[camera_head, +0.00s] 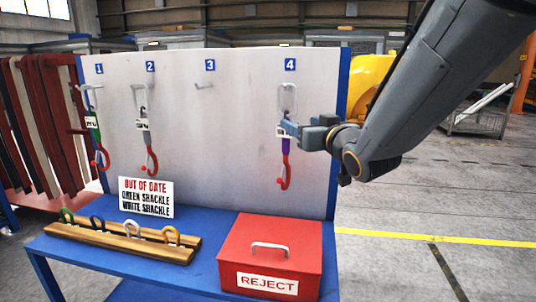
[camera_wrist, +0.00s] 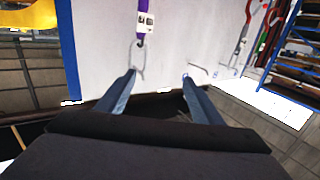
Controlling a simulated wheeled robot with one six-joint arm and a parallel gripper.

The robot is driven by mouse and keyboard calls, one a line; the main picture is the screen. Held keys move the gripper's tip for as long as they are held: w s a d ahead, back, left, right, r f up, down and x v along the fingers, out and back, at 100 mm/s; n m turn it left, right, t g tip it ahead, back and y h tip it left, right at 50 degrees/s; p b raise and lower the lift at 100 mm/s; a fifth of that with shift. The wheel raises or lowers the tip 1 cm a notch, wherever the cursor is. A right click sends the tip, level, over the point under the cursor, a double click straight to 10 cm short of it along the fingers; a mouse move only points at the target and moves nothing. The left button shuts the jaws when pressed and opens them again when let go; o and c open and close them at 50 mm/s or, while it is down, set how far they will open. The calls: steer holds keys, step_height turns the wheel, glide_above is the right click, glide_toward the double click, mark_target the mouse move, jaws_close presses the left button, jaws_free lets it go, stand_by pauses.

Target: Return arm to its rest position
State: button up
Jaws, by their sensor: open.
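My gripper (camera_head: 290,128) is at the end of my arm, reaching in from the right in front of hook 4 on the white board (camera_head: 225,130). A purple sling (camera_head: 286,145) with a red hook and a tag hangs there from a metal ring. In the wrist view my gripper (camera_wrist: 159,75) is open, with nothing held between its fingers. The purple sling (camera_wrist: 142,22) shows beyond the fingers, its ring near the left fingertip. Whether they touch is unclear. In the head view my fingers partly hide the tag.
A green sling (camera_head: 93,125) hangs at 1 and a white sling (camera_head: 145,128) at 2; hook 3 (camera_head: 204,86) is empty. On the blue table (camera_head: 75,262) stand a wooden rack (camera_head: 120,242) of shackles, an out-of-date sign (camera_head: 146,197) and a red REJECT box (camera_head: 270,256). Floor at right is open.

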steer(key=s+d+f+m+g+h+b, duration=0.1)
steer(key=s+d+f+g+h+b, duration=0.15)
steer(key=f, duration=0.55)
steer(key=s+d+f+m+g+h+b, duration=0.1)
steer(key=d+f+g, duration=0.15)
steer(key=f, duration=0.45)
steer(key=s+d+f+m+g+h+b, duration=0.1)
steer(key=s+d+f+g+h, duration=0.15)
steer(key=f, duration=0.55)
steer(key=s+d+f+g+b, duration=0.1)
steer(key=s+f+g+b, duration=0.1)
steer(key=s+f+g, duration=0.2)
steer(key=s+d+f+m+g+b, duration=0.1)
steer(key=s+f+g+b, duration=0.2)
steer(key=s+f, duration=0.8)
steer(key=s+g, duration=0.2)
steer(key=s, duration=0.2)
steer(key=shift+s+d+f, duration=0.2)
steer(key=shift+s+d, duration=0.05)
steer(key=shift+d, duration=0.15)
